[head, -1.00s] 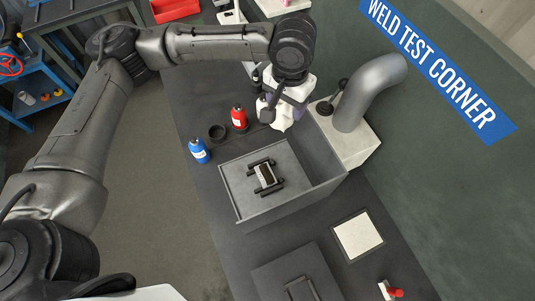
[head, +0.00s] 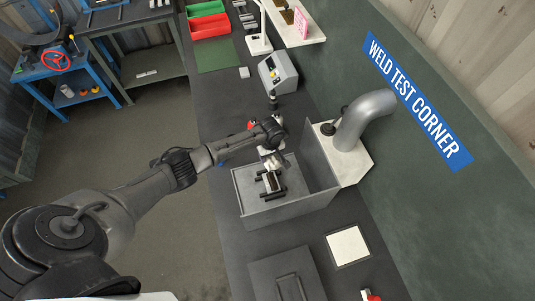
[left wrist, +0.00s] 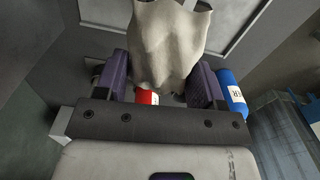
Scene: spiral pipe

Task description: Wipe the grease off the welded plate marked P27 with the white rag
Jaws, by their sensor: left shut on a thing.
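My left gripper (head: 273,152) is at the far side of the grey open-topped box (head: 242,187), close to the plate. In the left wrist view its two purple fingers (left wrist: 160,82) are shut on the white rag (left wrist: 165,40), which hangs bunched between them. A small plate (head: 270,182) sits in a dark clamp fixture on the box floor. Its marking and any grease are too small to make out. I cannot tell whether the rag touches the plate. My right gripper is not in view.
A bent grey pipe (head: 362,117) stands right of the box. A white square (head: 348,246) and a dark panel (head: 264,282) lie in front. A blue can shows in the left wrist view (left wrist: 231,90), with a red can (left wrist: 147,97) beside it. Red and green bins stand at the back.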

